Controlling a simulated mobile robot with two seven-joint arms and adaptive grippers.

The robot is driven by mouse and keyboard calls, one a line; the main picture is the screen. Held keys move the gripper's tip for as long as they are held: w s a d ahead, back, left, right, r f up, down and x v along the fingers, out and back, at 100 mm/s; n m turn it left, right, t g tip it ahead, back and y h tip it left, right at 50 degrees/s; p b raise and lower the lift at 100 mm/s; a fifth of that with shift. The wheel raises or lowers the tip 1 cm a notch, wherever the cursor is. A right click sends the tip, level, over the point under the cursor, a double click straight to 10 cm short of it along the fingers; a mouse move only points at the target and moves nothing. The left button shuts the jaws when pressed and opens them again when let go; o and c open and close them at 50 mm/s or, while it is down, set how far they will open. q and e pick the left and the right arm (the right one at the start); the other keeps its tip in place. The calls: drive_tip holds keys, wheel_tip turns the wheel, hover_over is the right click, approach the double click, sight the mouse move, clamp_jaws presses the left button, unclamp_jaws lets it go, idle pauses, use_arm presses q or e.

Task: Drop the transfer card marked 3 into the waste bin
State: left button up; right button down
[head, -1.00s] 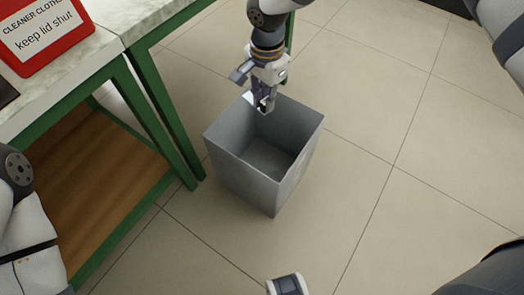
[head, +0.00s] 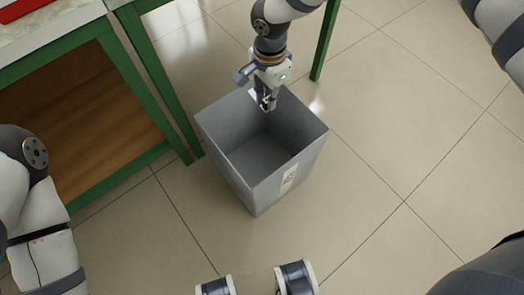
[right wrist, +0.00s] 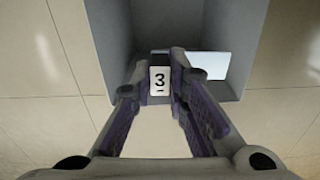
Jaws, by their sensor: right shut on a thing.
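The grey waste bin (head: 268,193) stands open-topped on the floor, with a pale label on one outer wall. My right gripper (head: 264,104) is at the bin's far side, its fingertips over the opening. In the right wrist view the card marked 3 (right wrist: 159,80) is between the fingertips of my right gripper (right wrist: 163,84), which is shut on it. A plain white patch shows just right of the fingers there; I cannot tell whether it is part of the card. The bin's inner wall (right wrist: 108,40) lies behind. My left gripper is not in view.
A workbench with a green frame (head: 130,60) and a wooden lower panel (head: 80,110) stands left of the bin, close to it. A red container (head: 20,6) is on its top. The tiled floor (head: 400,150) right of the bin is clear.

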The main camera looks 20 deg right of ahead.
sight(267, 110)
drive_tip(key=shift+f, duration=0.2)
wheel_tip(267, 110, down, 5)
drive_tip(key=b, duration=0.3)
drive_tip(key=shift+r+b, duration=0.1)
drive_tip(key=shift+b, duration=0.25)
use_arm(q)
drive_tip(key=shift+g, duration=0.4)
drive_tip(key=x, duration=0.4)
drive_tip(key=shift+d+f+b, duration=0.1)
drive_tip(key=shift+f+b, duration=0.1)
drive_tip(key=shift+b, duration=0.2)
use_arm(e)
drive_tip(key=shift+f, duration=0.45)
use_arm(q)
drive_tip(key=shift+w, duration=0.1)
use_arm(e)
drive_tip(key=c, duration=1.5)
unclamp_jaws()
wheel_tip(267, 110, up, 12)
